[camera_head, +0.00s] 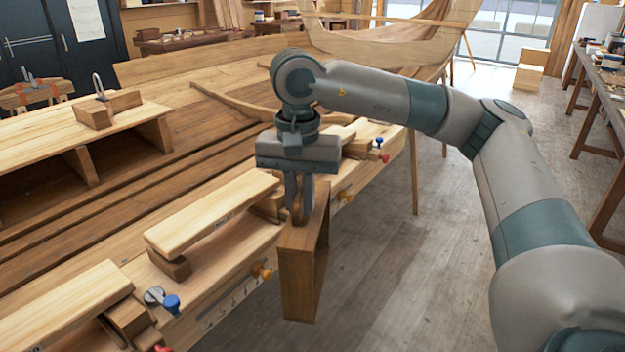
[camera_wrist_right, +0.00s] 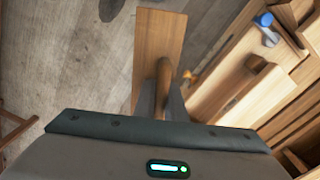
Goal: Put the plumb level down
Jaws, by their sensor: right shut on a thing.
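The plumb level (camera_head: 297,275) appears to be the brown wooden frame with an open middle that hangs upright in my right gripper (camera_head: 300,208). The gripper is shut on the top of the frame and holds it beside the bench's right edge, above the floor. In the right wrist view the frame shows as a flat brown board (camera_wrist_right: 157,42) with a rounded piece between the fingers (camera_wrist_right: 163,95). Whether the frame touches the bench side cannot be told. My left gripper is not in view.
The long bench (camera_head: 240,295) carries pale planks (camera_head: 212,215) and clamps with blue (camera_head: 171,303) and orange knobs. A wooden block with a metal loop (camera_head: 106,108) stands on a raised shelf at left. A boat hull (camera_head: 200,75) lies behind.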

